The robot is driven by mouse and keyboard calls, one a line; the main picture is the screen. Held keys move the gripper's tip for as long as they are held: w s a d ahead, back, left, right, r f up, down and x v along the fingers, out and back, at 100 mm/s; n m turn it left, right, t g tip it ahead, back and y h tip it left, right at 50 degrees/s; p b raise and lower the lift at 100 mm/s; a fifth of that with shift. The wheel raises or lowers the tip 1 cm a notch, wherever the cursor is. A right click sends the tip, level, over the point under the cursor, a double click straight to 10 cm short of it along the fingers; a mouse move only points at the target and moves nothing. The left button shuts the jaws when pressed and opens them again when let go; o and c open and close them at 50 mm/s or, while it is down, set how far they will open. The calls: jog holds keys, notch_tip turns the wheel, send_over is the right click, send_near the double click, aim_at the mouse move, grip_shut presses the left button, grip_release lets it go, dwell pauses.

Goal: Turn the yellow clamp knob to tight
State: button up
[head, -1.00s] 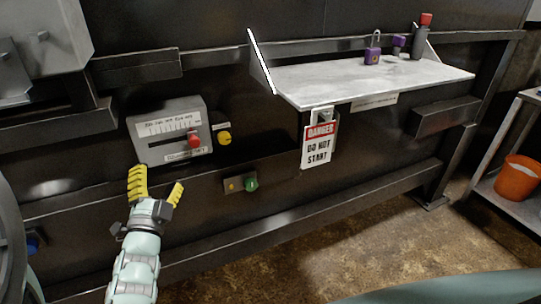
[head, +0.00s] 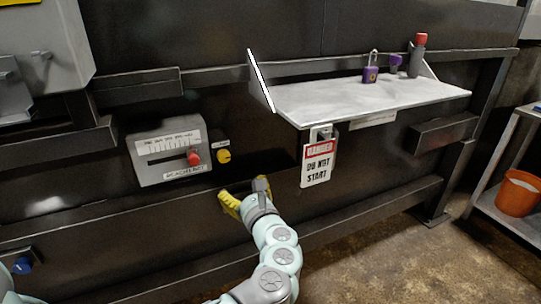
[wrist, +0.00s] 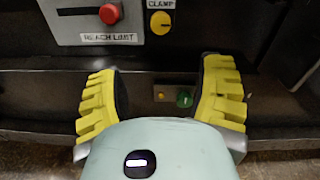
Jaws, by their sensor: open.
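The yellow clamp knob (head: 223,156) is on the dark machine front, just right of the grey gauge box. In the wrist view the knob (wrist: 161,22) shows at the top under a "CLAMP" label; its setting is too small to tell. My gripper (head: 245,188) has yellow ridged fingers and is open and empty. It is below and slightly right of the knob, apart from it. In the wrist view the spread fingers of my gripper (wrist: 160,78) frame a small plate with a green button (wrist: 184,98) below the knob.
The gauge box (head: 163,168) carries a red knob (head: 194,158) and a "reach limit" label.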

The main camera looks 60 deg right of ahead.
aim_at(225, 158)
jog(key=b+x, duration=0.4)
jog(key=x, duration=0.9)
jog(key=shift+w+d+r+b, duration=0.15)
jog(key=shift+w+d+b, duration=0.05)
jog(key=shift+w+b, duration=0.15)
jog(key=shift+b+x, duration=0.65)
jog(key=shift+x, duration=0.25)
jog(key=shift+o, duration=0.3)
jog(key=shift+r, duration=0.2)
grip_shut()
